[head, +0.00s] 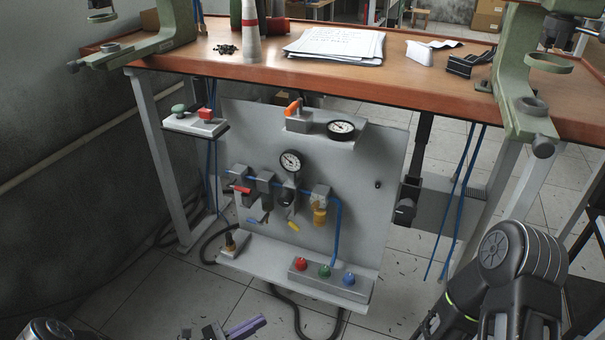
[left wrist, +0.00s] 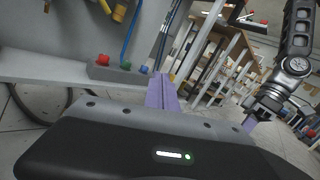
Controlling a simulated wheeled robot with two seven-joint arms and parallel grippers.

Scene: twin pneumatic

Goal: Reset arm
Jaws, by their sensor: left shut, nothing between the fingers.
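My left gripper (head: 256,322) shows at the bottom edge of the head view, in front of and below the grey pneumatic panel (head: 350,215). Its purple fingers are together and empty, as the left wrist view also shows (left wrist: 160,90). They are apart from the button box (head: 330,284) with red, green and blue buttons. My right arm (head: 500,275) rises at the lower right of the head view, its gripper out of that picture. The left wrist view shows my right gripper (left wrist: 252,121) small at the right, with a purple finger; its opening is unclear.
The panel carries gauges (head: 290,162), valves and a blue hose, below a wooden bench (head: 240,62) with green clamps (head: 524,80) and papers (head: 335,46). A small switch box (head: 195,123) hangs at the left. A black cable lies on the tiled floor. Free floor shows before the panel.

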